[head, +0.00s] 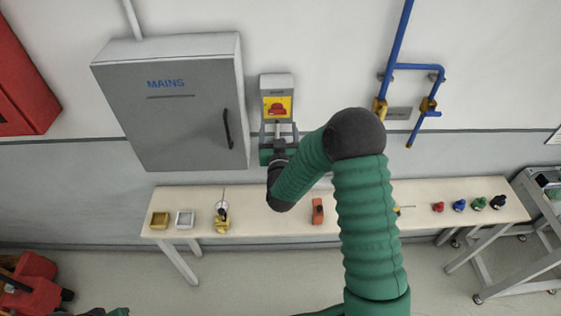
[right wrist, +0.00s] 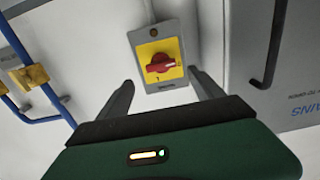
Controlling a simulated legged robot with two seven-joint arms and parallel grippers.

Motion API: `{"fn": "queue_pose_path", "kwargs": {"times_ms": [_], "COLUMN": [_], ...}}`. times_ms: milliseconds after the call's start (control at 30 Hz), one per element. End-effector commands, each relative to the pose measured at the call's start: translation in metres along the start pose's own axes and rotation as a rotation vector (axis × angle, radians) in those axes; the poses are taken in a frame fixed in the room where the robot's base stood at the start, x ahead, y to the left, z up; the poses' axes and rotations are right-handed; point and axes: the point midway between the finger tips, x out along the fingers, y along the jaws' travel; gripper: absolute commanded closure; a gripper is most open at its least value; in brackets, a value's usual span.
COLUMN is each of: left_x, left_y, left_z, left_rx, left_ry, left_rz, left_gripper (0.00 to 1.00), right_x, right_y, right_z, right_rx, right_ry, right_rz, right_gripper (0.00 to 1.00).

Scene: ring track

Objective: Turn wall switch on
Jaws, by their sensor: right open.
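The wall switch is a grey box (head: 277,84) with a yellow plate and a red rotary knob (head: 277,107), mounted on the wall right of the MAINS cabinet. In the right wrist view the red knob (right wrist: 160,64) has its handle lying roughly crosswise on the yellow plate (right wrist: 162,47). My right gripper (head: 279,127) is just below the switch, pointing at the wall. In the right wrist view its two fingers (right wrist: 161,80) are spread wide and empty, short of the knob.
The grey MAINS cabinet (head: 180,110) is close on the left. Blue pipes with brass valves (head: 428,103) are on the wall to the right. A narrow bench (head: 270,222) with small parts stands below along the wall, partly hidden by my right arm.

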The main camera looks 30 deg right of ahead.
Motion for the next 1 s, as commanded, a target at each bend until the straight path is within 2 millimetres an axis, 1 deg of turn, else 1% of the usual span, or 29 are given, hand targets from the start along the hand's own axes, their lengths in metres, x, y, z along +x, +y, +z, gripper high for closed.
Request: {"fn": "queue_pose_path", "kwargs": {"times_ms": [1000], "left_x": [0.011], "left_y": [0.0], "left_z": [0.003], "left_rx": [0.0], "left_ry": [0.0], "left_rz": [0.0], "left_gripper": [1.0], "right_x": [-0.084], "right_y": [0.001], "right_z": [0.002], "right_rx": [0.001], "right_ry": [-0.001], "right_rz": [-0.002], "right_gripper": [0.24]}}
